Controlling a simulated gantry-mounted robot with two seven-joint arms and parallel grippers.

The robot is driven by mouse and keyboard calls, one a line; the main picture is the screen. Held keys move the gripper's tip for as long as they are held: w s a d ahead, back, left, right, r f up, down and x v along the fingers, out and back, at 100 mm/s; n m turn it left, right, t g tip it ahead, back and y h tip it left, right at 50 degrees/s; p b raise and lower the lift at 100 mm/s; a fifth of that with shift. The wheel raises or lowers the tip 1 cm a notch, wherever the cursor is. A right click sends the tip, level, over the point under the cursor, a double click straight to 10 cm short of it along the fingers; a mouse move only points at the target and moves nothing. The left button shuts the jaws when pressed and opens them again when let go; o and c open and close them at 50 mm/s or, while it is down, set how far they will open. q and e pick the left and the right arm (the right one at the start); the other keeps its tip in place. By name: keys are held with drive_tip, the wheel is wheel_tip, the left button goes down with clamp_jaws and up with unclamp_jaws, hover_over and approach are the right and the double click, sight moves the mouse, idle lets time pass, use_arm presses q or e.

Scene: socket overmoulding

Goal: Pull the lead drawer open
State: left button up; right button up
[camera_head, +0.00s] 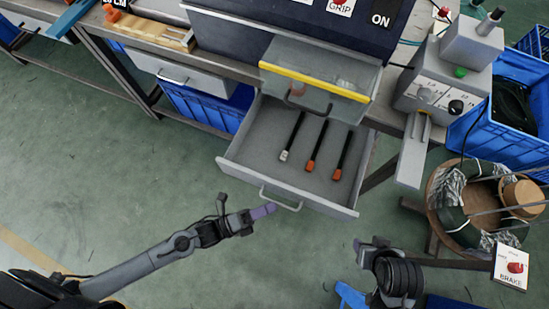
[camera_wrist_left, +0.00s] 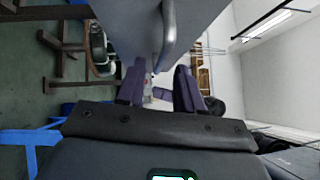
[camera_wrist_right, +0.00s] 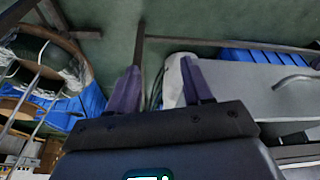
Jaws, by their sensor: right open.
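The grey lead drawer (camera_head: 310,195) stands pulled out from under the bench in the head view. Three dark leads lie in it, one with a pale end (camera_head: 292,137) and two with orange ends (camera_head: 317,147) (camera_head: 344,155). Its bar handle (camera_head: 282,203) is on the front face. My left gripper (camera_head: 265,211) is at the handle's left end, fingers apart. In the left wrist view the handle (camera_wrist_left: 169,35) shows just beyond the open fingers (camera_wrist_left: 160,85); contact is unclear. My right gripper (camera_head: 358,245) is open and empty, right of the drawer front.
A yellow-edged unit (camera_head: 315,82) overhangs the drawer's back. A second, shut drawer (camera_head: 180,75) is to the left. A cable spool (camera_head: 480,205), a BRAKE card (camera_head: 511,266) and blue crates (camera_head: 480,135) stand right.

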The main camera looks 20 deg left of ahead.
use_arm(q)
drive_tip(key=p+v, duration=0.1)
drive_tip(key=v, duration=0.7)
drive_tip(key=shift+a+p, duration=0.1)
drive_tip(key=shift+p, duration=0.2)
